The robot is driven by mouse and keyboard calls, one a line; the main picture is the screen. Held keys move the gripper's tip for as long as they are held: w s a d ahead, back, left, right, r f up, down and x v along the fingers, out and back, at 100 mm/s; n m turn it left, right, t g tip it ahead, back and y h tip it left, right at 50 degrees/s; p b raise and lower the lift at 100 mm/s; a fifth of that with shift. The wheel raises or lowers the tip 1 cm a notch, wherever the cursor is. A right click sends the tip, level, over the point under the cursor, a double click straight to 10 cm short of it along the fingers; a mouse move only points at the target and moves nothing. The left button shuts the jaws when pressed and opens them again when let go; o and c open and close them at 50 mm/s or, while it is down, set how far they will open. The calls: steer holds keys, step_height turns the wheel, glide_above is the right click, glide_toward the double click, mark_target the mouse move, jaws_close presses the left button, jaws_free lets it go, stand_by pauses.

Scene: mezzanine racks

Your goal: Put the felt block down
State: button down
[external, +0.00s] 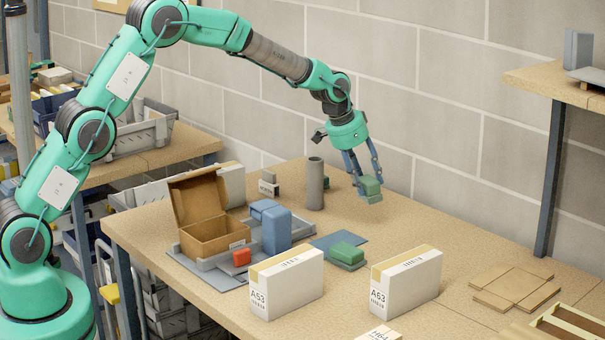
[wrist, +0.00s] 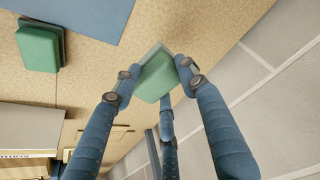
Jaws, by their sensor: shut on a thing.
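My gripper (external: 366,182) is shut on a green block (external: 371,190), the felt block, and holds it above the table, toward the wall. In the wrist view the held block (wrist: 156,78) sits between the blue fingers (wrist: 158,80), slightly tilted, with a pale grey layer along its edge. The table surface (external: 420,212) below it is bare. A second green block (external: 347,253) with a grey base lies on the table, nearer the camera; it also shows in the wrist view (wrist: 38,47).
A blue-grey mat (external: 335,240) lies beside the second green block. White cartons (external: 288,283) (external: 406,281) stand at the front. A grey cylinder (external: 315,183), blue container (external: 272,228) and open brown box (external: 215,236) stand left. Flat cardboard pieces (external: 515,287) lie right.

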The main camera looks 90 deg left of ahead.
steer(key=w+d+m+g+h+p, duration=0.1)
steer(key=w+d+m+p, duration=0.4)
steer(key=w+d+p, duration=0.5)
steer(key=w+d+h, duration=0.1)
steer(key=w+d, duration=0.3)
steer(key=w, duration=0.1)
steer(key=shift+d+r+m+p, duration=0.2)
steer(key=shift+r+m+p, duration=0.1)
steer(key=shift+m+p, duration=0.1)
step_height(320, 180, down, 6)
steer(key=shift+f, duration=0.15)
steer(key=shift+f, duration=1.85)
